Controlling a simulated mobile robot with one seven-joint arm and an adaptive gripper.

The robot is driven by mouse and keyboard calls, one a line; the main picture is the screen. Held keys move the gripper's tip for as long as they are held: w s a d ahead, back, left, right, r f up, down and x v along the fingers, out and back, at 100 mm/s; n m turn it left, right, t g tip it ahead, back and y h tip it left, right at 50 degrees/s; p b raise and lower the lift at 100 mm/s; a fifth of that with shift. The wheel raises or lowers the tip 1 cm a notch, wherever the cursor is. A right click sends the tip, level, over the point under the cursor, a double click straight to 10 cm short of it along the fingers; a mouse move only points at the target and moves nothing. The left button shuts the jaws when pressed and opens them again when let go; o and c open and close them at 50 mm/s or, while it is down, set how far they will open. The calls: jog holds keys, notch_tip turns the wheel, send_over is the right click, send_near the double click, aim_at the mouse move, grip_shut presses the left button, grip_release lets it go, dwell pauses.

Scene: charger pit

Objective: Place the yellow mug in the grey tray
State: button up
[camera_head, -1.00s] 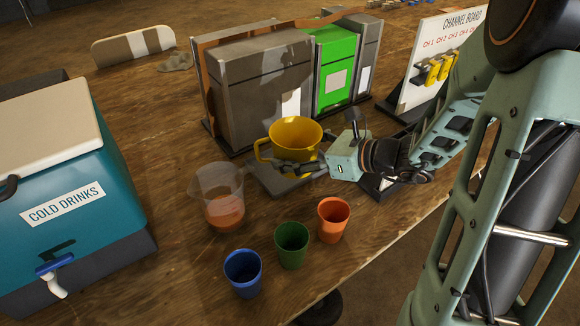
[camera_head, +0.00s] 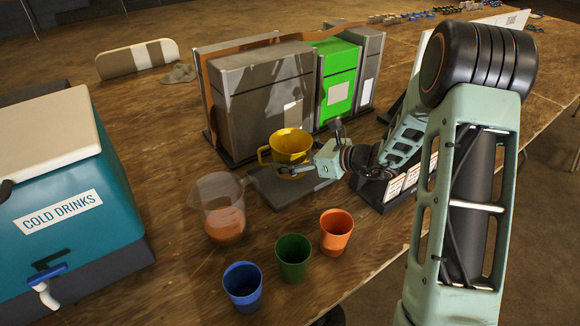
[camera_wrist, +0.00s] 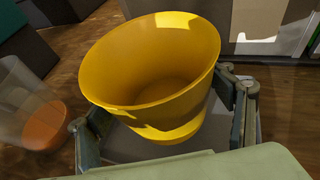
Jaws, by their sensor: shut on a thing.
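The yellow mug (camera_head: 290,146) is upright and empty, with its handle to the left in the head view. My gripper (camera_head: 297,172) is shut on the lower part of the mug. In the wrist view the mug (camera_wrist: 150,75) sits between the two fingers, one on each side. The grey tray (camera_head: 272,195) is a flat dark-grey piece on the table under the mug. In the wrist view part of the tray shows below the mug. I cannot tell whether the mug's base touches the tray.
A clear pitcher (camera_head: 220,208) with orange liquid stands left of the tray. Blue (camera_head: 243,286), green (camera_head: 293,258) and orange (camera_head: 335,232) cups stand in front. Grey boxes (camera_head: 262,95) and a green box (camera_head: 337,80) stand behind. A teal cooler (camera_head: 70,220) is at left.

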jog(key=shift+w+f, duration=0.5)
jog(key=shift+f, duration=0.1)
jog(key=shift+f+b, duration=0.35)
jog(key=shift+f, duration=1.05)
jog(key=shift+f, duration=0.1)
jog(key=shift+f, duration=0.15)
jog(key=o, duration=1.5)
jog(key=shift+r, duration=0.25)
jog(key=p+v, duration=0.1)
jog(key=v, duration=1.1)
jog(key=shift+s, duration=0.1)
